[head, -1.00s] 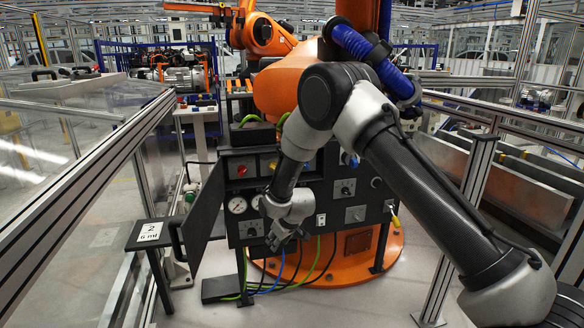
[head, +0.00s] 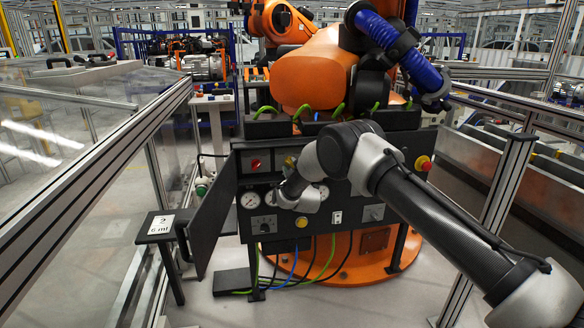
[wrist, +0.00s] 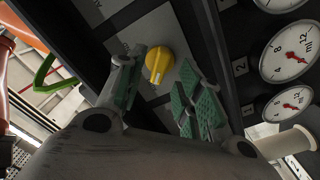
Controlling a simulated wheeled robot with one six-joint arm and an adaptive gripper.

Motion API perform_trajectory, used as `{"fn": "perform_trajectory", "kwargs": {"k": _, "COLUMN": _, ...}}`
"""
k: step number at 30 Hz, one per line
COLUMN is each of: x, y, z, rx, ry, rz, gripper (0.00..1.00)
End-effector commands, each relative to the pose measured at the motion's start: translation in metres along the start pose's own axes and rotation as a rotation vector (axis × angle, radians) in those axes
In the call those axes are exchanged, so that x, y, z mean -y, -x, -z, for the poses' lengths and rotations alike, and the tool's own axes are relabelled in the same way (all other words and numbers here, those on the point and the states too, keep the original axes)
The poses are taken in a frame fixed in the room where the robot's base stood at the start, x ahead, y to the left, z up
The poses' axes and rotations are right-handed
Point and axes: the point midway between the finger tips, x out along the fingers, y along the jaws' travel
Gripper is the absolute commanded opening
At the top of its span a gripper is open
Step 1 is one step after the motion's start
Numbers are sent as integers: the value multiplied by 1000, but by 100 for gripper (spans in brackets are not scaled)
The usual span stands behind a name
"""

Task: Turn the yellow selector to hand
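The yellow selector (wrist: 159,64) is a rounded knob on a grey plate, seen up close in the wrist view. A small dark mark shows near its lower end. Lettering on the plate is too small or hidden to read. My gripper (wrist: 162,76) is open, with one green-padded finger on each side of the selector and gaps between pads and knob. I cannot tell how deep the fingertips reach. In the head view a small yellowish patch of the selector (head: 290,161) shows on the panel above the gauges, and my wrist hides most of the gripper.
Pressure gauges (wrist: 290,50) sit close beside the fingers. The panel also carries a red knob (head: 256,164), a grey-plated switch (head: 372,213) and a red-and-yellow button (head: 423,163). An open cabinet door (head: 214,232) and a small stand (head: 160,227) are on the left.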

Motion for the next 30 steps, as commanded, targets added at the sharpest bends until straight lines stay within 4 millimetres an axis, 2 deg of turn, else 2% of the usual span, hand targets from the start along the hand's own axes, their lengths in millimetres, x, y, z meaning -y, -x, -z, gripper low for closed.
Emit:
{"fn": "perform_trajectory", "kwargs": {"k": 6, "x": 0, "y": -21, "z": 0, "rx": 0, "ry": -2, "rz": -1, "gripper": 36}}
{"fn": "perform_trajectory", "kwargs": {"k": 15, "x": 0, "y": -24, "z": 0, "rx": 1, "ry": -1, "rz": 1, "gripper": 36}}
{"fn": "perform_trajectory", "kwargs": {"k": 17, "x": 0, "y": -24, "z": 0, "rx": 1, "ry": -1, "rz": 1, "gripper": 27}}
{"fn": "perform_trajectory", "kwargs": {"k": 21, "x": 0, "y": -24, "z": 0, "rx": 1, "ry": -2, "rz": 1, "gripper": 1}}
{"fn": "perform_trajectory", "kwargs": {"k": 30, "x": 0, "y": -24, "z": 0, "rx": 1, "ry": -13, "rz": 2, "gripper": 0}}
